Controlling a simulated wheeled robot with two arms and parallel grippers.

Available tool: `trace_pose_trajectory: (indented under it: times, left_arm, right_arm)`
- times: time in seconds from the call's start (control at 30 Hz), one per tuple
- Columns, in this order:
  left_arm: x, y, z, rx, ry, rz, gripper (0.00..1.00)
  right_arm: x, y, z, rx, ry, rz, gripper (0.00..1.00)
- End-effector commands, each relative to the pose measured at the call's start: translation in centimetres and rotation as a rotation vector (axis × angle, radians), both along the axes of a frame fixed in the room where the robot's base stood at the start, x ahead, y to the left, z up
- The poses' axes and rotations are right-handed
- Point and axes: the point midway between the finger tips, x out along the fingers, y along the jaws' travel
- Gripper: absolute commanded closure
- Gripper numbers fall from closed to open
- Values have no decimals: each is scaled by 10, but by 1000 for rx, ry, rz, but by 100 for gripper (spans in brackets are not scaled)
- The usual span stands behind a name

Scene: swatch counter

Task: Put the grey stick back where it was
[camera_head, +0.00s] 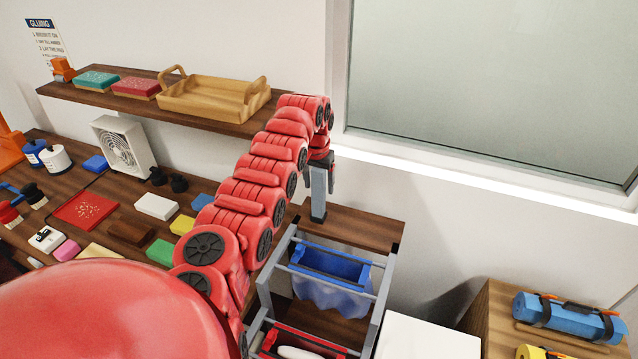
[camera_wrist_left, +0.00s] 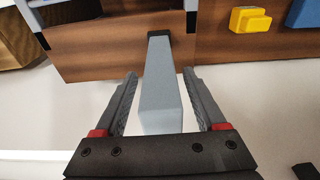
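The grey stick (camera_head: 318,192) stands upright on the wooden top board (camera_head: 362,229) of a grey-framed rack, near the board's back left corner. Its dark foot meets the board. My left gripper (camera_head: 318,172) is above the board at the stick's upper end. In the left wrist view, the stick (camera_wrist_left: 162,85) runs between the two fingers (camera_wrist_left: 160,76). The fingers are open, with a gap visible on each side of it. My right gripper is not in view.
Below the board, the rack (camera_head: 377,300) holds a blue bin (camera_head: 335,265) and a red bin. A wall shelf (camera_head: 215,114) with a wooden tray (camera_head: 208,100) is at the back left. A cluttered counter lies left. A wooden box (camera_head: 492,308) with a blue roll (camera_head: 565,318) stands right.

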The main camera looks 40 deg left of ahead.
Motion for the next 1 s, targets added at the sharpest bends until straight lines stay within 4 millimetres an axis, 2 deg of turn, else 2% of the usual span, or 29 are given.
trace_pose_trajectory:
  times: [0.27, 0.37, 0.47, 0.6, 0.7, 0.87, 1.0]
  left_arm:
    - [0, 0, 4, 0, 0, 0, 28]
    - [0, 0, 9, 0, -2, 1, 28]
    - [-2, 0, 26, 2, -7, 1, 28]
    - [-6, -2, 61, 4, -5, -2, 28]
    - [-9, -3, 84, 4, -4, -1, 28]
    - [-11, -4, 108, 2, -3, -2, 28]
    - [-14, -4, 118, 0, 1, -1, 28]
  right_arm:
    - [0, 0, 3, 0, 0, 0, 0]
    - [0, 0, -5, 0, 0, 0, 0]
    - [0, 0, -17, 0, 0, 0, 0]
    - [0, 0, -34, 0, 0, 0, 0]
    - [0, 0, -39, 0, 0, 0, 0]
    - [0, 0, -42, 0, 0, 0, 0]
    - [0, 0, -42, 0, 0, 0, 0]
